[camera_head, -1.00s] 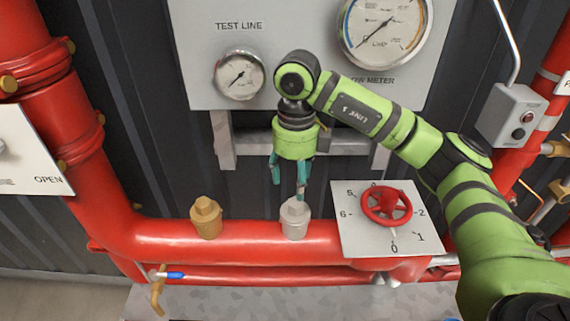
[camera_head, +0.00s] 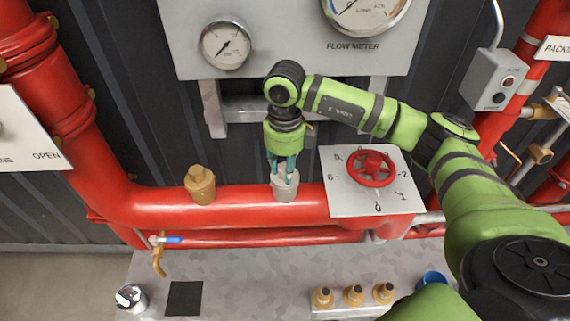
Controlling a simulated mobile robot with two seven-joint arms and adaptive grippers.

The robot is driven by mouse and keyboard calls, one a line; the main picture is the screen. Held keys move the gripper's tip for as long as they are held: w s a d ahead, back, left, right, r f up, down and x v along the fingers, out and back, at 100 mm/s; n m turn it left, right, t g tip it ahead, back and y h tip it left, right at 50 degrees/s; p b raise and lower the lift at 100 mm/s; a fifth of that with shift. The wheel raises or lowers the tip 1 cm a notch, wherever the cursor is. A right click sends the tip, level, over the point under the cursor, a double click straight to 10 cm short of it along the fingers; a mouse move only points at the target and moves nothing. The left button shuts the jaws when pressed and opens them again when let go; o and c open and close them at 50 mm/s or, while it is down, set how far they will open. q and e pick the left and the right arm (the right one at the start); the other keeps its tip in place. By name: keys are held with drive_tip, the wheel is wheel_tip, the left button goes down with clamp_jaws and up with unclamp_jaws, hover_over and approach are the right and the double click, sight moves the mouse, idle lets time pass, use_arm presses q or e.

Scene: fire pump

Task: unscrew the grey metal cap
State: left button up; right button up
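The grey metal cap (camera_head: 285,188) stands upright on top of the red horizontal pipe (camera_head: 240,203), left of the valve dial plate. My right gripper (camera_head: 284,172) points straight down over it, its teal fingers at the cap's upper part, one on either side. I cannot tell whether the fingers press on the cap or only surround it. The cap's top is partly hidden by the fingers. My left gripper is not in view.
A brass cap (camera_head: 201,186) stands on the same pipe to the left. A red handwheel (camera_head: 371,168) sits on a white dial plate to the right. Below, a grey surface holds a black square (camera_head: 184,298), several brass fittings (camera_head: 353,295) and a blue cup (camera_head: 431,281).

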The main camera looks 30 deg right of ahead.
clamp_jaws()
drive_tip(key=n+b, duration=0.3)
drive_tip(key=shift+f+n, duration=0.3)
drive_tip(key=shift+r+n+b, duration=0.1)
drive_tip(key=shift+n+b, duration=0.4)
drive_tip(key=shift+n, duration=0.6)
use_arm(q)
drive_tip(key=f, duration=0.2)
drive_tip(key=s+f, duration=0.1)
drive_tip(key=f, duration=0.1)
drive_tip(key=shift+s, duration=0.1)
use_arm(e)
drive_tip(key=shift+s+r+n, duration=0.1)
drive_tip(key=shift+n, duration=0.2)
